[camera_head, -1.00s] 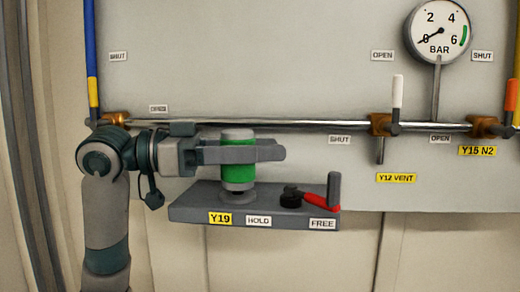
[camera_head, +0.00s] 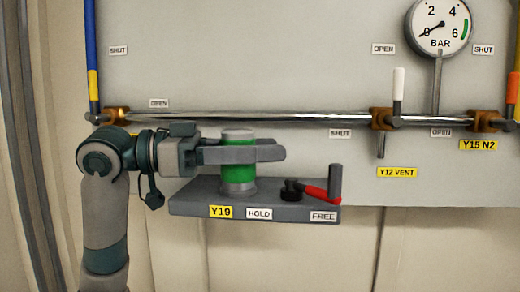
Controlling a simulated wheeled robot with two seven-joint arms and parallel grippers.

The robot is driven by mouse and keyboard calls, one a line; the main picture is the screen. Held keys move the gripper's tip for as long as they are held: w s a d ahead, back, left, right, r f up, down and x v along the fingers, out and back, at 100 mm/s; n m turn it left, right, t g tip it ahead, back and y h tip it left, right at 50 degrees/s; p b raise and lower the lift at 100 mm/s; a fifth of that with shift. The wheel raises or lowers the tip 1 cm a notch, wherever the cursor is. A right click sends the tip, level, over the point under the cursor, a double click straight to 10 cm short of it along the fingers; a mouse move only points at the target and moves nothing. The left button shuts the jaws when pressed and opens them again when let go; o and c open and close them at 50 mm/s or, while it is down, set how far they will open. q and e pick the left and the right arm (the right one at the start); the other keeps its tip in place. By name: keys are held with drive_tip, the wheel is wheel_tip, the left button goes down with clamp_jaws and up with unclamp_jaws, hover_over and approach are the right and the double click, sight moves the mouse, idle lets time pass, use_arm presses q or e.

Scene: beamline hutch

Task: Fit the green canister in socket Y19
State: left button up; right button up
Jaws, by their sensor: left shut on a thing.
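The green canister (camera_head: 238,174) with grey ends stands upright in the head view, over the left part of the grey shelf (camera_head: 190,204). Its lower end meets the shelf at the socket marked by the yellow Y19 label (camera_head: 221,212). The socket is hidden beneath it, so I cannot tell how deep it sits. My left gripper (camera_head: 242,151) is shut around the canister's upper part, its fingers pointing right. My right gripper is not in view.
On the shelf, a red lever (camera_head: 318,192) with a grey upright handle (camera_head: 335,181) points to the FREE label (camera_head: 324,216), away from HOLD (camera_head: 259,214). A steel pipe (camera_head: 270,117) with valves runs behind, above the gripper. A gauge (camera_head: 440,28) hangs upper right.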

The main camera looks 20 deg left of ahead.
use_arm(q)
drive_tip(key=o, duration=1.3)
drive_tip(key=shift+s+a+b, duration=0.2)
drive_tip(key=shift+a+b, duration=0.15)
drive_tip(key=b+v, duration=0.8)
drive_tip(key=v, duration=0.8)
drive_tip(key=shift+a, duration=0.25)
drive_tip(key=shift+s, duration=0.1)
